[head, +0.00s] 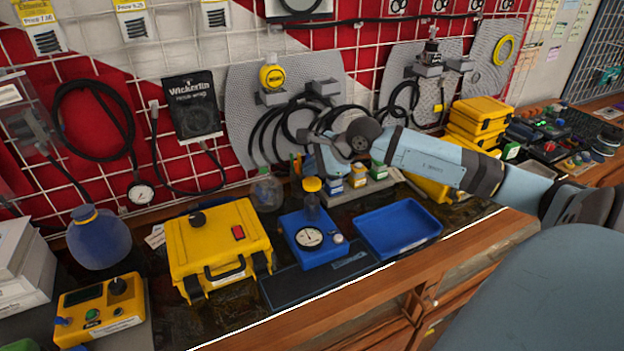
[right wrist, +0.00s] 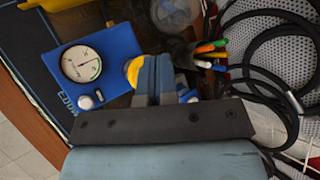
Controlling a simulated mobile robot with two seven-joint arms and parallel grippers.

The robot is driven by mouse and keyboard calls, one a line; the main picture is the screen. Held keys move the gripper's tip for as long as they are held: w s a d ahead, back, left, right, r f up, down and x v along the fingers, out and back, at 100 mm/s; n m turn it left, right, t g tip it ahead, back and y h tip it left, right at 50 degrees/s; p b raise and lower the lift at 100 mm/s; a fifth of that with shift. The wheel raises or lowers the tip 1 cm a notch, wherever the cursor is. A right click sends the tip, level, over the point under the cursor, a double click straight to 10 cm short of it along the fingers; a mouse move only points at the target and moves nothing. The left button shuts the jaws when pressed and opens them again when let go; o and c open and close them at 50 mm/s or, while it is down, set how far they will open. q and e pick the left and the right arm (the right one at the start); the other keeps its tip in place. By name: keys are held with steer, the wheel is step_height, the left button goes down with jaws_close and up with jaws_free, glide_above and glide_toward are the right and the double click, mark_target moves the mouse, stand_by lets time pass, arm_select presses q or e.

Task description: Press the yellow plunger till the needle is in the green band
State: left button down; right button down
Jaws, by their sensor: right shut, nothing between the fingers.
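The blue regulator box (head: 318,248) stands on the bench with a round white gauge (head: 309,237) on its face. A clear grey cylinder (head: 312,203) rises from it, topped by the yellow plunger (head: 312,184). In the right wrist view the gauge (right wrist: 81,64) faces the camera; its needle and the green band are too small to read surely. My right gripper (head: 316,172) is shut and empty, just above the plunger. In the right wrist view its fingers (right wrist: 153,75) partly cover the yellow plunger (right wrist: 131,70); I cannot tell whether they touch. My left gripper is out of view.
A yellow case (head: 215,245) stands left of the box, and an empty blue tray (head: 398,230) lies to its right. Small bottles (head: 358,176) and a clear jar (head: 267,190) stand behind. Black cables hang on the wall. A dark mat (head: 290,288) lies in front.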

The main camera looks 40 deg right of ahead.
mark_target(311, 181)
steer(key=shift+r, duration=0.1)
steer(key=shift+r+p, duration=0.75)
steer(key=shift+r, duration=1.65)
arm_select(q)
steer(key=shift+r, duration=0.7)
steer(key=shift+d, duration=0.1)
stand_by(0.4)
